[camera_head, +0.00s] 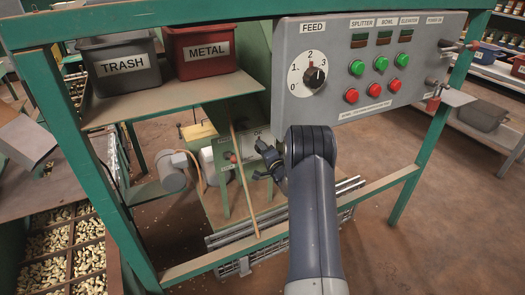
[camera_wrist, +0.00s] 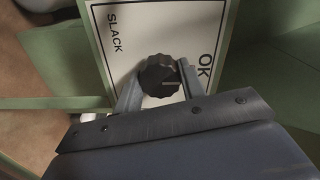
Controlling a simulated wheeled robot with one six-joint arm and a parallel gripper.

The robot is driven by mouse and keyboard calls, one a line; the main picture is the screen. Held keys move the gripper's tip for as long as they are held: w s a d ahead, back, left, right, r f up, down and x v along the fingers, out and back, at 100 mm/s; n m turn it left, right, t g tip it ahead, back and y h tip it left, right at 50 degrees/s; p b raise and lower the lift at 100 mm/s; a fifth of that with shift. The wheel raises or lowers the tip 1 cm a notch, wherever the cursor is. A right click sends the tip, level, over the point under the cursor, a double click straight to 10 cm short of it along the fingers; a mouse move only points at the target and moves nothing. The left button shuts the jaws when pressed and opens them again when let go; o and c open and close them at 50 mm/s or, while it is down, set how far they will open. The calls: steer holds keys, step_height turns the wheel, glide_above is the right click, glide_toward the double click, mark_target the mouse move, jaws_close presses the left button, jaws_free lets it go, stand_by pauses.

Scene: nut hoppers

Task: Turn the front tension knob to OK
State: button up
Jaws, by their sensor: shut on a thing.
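The tension knob (camera_wrist: 158,72) is black and ribbed, on a white dial plate (camera_wrist: 125,45) in the wrist view. The plate reads SLACK on the left and OK on the right. A short light line on the knob points right, to the OK side and a little below the letters. My gripper (camera_wrist: 160,86) has one finger on each side of the knob and is shut on it. In the head view my gripper (camera_head: 264,161) is at the green machine below the control panel; I cannot make out the knob there.
A grey control panel (camera_head: 375,60) with a FEED dial and buttons hangs above my arm. A green frame bar (camera_head: 290,232) runs across the front. TRASH (camera_head: 120,62) and METAL (camera_head: 205,50) bins stand on a shelf at upper left. A wooden stick (camera_head: 243,180) leans left of my gripper.

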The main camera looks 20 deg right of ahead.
steer(key=o, duration=1)
steer(key=shift+c, duration=0.2)
steer(key=s+p, duration=0.2)
steer(key=s, duration=0.8)
steer(key=shift+s+d, duration=0.2)
steer(key=shift+s, duration=0.2)
steer(key=shift+w, duration=0.1)
steer(key=w+b, duration=0.2)
steer(key=w, duration=0.8)
steer(key=shift+w+a, duration=0.2)
steer(key=shift+w, duration=0.15)
